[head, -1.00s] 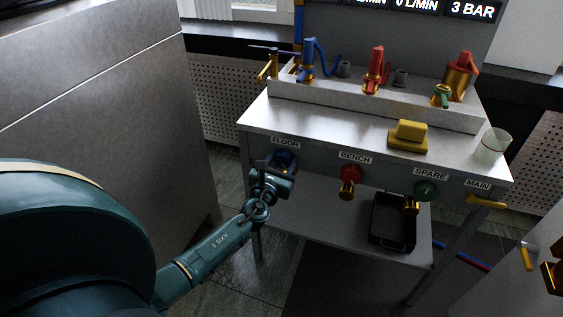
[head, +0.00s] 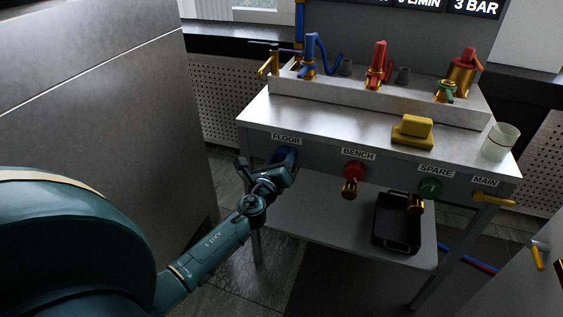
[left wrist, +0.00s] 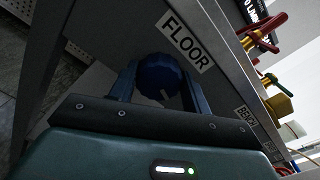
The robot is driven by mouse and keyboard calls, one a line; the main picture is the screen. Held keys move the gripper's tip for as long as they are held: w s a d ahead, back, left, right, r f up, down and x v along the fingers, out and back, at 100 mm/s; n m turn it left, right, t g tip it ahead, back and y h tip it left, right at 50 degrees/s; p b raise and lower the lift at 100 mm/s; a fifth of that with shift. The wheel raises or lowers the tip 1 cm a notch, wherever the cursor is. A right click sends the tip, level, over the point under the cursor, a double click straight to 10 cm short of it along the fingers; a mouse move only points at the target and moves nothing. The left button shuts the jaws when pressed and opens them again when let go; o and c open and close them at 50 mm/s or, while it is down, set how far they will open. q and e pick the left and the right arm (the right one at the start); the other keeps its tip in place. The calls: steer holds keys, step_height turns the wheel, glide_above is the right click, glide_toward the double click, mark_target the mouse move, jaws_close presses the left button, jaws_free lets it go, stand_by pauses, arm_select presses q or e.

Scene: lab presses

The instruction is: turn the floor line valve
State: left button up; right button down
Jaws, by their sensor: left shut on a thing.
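The floor line valve has a blue knob (head: 287,155) under the FLOOR label (head: 286,138) on the front of the bench. In the left wrist view the blue knob (left wrist: 160,78) sits between my two fingers, just below the FLOOR label (left wrist: 185,42). My left gripper (head: 280,168) is shut on the knob and hides much of it in the head view. It also shows in the left wrist view (left wrist: 158,92), with one finger on each side of the knob. My right gripper is not in view.
To the right on the same panel are the red BENCH valve (head: 354,173), the green SPARE valve (head: 429,188) and the yellow MAIN lever (head: 492,198). A black tray (head: 397,240) is on the lower shelf. A yellow block (head: 413,130) and a cup (head: 499,141) stand on top.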

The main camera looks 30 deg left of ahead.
arm_select(q)
steer(key=shift+n, duration=0.8)
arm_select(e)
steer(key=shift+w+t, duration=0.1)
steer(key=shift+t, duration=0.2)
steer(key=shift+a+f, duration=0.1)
arm_select(q)
steer(key=o, duration=1)
steer(key=shift+s, duration=0.1)
steer(key=v, duration=1.3)
